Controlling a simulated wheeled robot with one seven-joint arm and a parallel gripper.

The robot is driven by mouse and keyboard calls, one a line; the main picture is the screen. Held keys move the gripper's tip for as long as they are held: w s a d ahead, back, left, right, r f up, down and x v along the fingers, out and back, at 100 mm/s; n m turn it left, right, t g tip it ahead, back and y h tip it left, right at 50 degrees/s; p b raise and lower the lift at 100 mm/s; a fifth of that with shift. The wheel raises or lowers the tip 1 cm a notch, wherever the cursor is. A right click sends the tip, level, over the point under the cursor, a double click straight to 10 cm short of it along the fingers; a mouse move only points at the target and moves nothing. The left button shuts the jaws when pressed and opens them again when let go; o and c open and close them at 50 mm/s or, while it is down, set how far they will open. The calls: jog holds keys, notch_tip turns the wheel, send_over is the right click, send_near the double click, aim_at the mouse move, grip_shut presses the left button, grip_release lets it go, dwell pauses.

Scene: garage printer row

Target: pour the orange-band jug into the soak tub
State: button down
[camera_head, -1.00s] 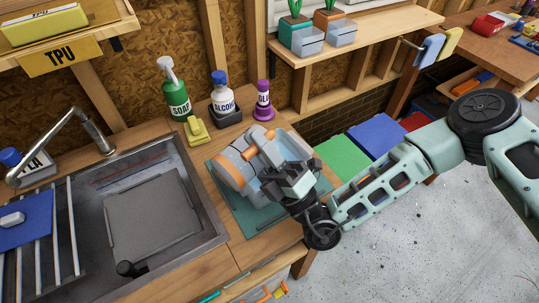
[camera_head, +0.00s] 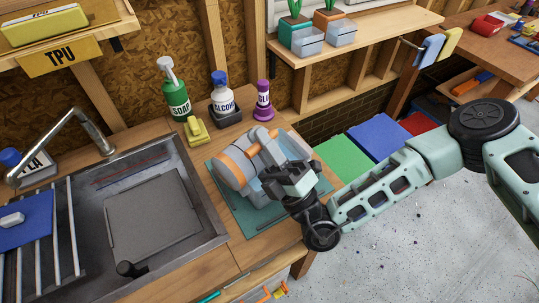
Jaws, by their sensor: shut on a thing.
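The pale grey jug with an orange band (camera_head: 236,161) is above the teal mat on the counter right of the sink, and looks tilted. My gripper (camera_head: 272,178) is at its right side, shut on it. The fingertips and the exact hold are hidden by my gripper's own body. A dark grey square shape with thin raised edges (camera_head: 155,220) is in the sink; I cannot tell whether it is the soak tub. No liquid stream shows.
The metal sink (camera_head: 207,205) has a faucet (camera_head: 90,130) at its back and a rack with a blue board at left. A green soap bottle (camera_head: 177,98), an alcohol bottle (camera_head: 223,95) and a purple-capped bottle (camera_head: 263,100) stand behind. A teal mat (camera_head: 250,218) is under the jug.

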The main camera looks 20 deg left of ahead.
jog(key=shift+w+d+r+m+t+h, duration=0.15)
jog(key=shift+w+m+t+h, duration=0.15)
jog(key=shift+m+t, duration=0.35)
